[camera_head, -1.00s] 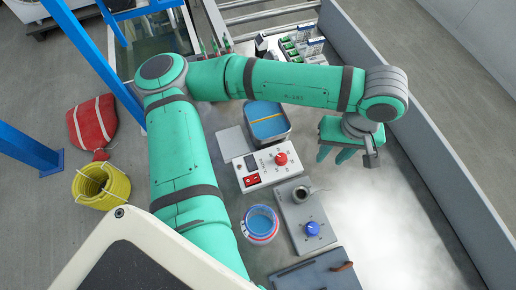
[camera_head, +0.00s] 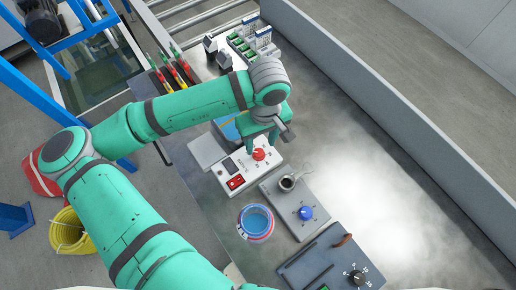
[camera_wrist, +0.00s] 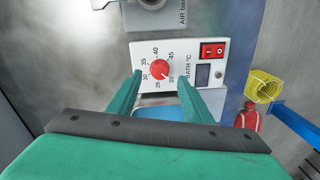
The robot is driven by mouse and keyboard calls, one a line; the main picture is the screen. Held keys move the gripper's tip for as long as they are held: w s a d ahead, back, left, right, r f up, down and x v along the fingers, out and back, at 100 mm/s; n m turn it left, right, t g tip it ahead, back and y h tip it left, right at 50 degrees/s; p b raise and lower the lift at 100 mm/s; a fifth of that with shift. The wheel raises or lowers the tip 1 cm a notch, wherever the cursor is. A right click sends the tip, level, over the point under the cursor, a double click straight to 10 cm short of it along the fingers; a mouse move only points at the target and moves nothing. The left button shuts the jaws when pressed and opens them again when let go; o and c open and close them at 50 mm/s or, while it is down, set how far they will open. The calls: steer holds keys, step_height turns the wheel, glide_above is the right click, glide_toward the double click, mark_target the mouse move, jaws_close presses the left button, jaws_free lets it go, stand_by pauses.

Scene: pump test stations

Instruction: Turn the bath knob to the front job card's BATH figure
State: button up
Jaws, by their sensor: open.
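The bath controller (camera_head: 250,168) is a white box with a red knob (camera_head: 259,154), a red rocker switch (camera_head: 236,182) and a dark display. In the wrist view the red knob (camera_wrist: 159,70) sits on a dial labelled BATH °C, with figures from 20 to 45. A pale mark on the knob seems to face the 20 side, but it is too small to be sure. My gripper (camera_wrist: 159,78) is open, its fingers to either side of the knob in that view. I cannot tell its height above it. The job card's figure is not legible.
The blue bath (camera_head: 226,130) lies partly behind my gripper. A jar of blue liquid (camera_head: 256,222) and a dark panel (camera_head: 330,262) are nearer. The bench's right side is clear.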

mark_target(259, 153)
steer(key=shift+a+f, duration=0.15)
steer(key=shift+f, duration=2.45)
steer(key=shift+c, duration=0.7)
steer(key=c, duration=0.9)
